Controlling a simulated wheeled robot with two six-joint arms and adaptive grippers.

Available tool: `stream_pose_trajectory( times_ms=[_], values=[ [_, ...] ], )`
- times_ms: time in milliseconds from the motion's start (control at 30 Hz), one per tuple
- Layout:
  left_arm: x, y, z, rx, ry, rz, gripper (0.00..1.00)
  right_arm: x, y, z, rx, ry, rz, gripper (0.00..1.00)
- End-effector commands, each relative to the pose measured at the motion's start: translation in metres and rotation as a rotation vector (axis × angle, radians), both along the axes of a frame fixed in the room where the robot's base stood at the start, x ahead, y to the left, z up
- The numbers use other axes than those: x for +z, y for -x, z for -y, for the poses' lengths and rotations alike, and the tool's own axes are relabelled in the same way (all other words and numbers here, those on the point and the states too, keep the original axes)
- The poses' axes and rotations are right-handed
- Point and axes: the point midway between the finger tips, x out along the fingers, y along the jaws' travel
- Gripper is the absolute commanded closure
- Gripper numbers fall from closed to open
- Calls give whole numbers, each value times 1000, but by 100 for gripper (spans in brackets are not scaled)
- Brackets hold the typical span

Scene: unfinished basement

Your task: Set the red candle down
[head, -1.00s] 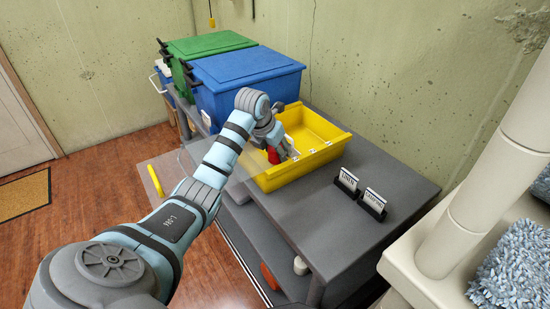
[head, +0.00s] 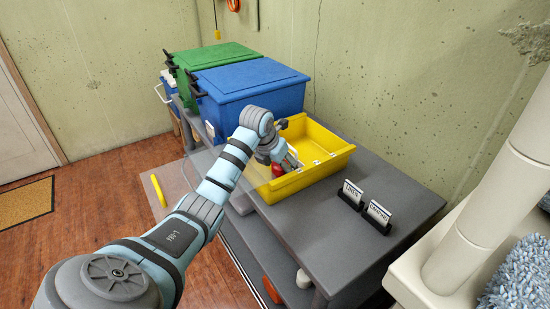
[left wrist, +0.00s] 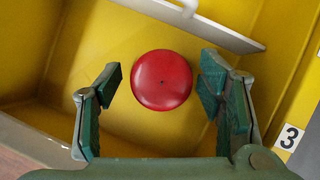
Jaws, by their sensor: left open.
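The red candle (head: 277,171) shows as a small red patch below my left gripper (head: 285,160), inside the near left part of the yellow bin (head: 320,176). In the left wrist view the candle (left wrist: 161,80) is a round red disc with a dark dot, seen from above. My left gripper (left wrist: 162,95) is open, with one green-padded finger on each side of the candle and a visible gap to both. The yellow floor of the bin (left wrist: 125,122) shows around it. The candle's underside is hidden. My right gripper is not in view.
A white panel (left wrist: 195,20) with a handle is just beyond the candle. A blue lidded box (head: 250,90) and a green one (head: 210,58) stand behind the bin. Two label stands (head: 350,195) are at its right on the grey table (head: 330,235).

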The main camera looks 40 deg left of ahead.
Motion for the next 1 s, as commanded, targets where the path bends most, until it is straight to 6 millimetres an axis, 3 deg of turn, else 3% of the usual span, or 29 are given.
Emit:
stream_pose_trajectory(
  times_ms=[300, 500, 1000],
  values=[
    [66, 30, 3, 0, -4, 2, 38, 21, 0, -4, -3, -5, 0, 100],
    [98, 47, 6, 0, -1, 1, 38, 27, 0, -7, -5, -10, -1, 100],
    [104, 52, 7, -1, 0, -1, 38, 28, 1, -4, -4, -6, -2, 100]
  ],
)
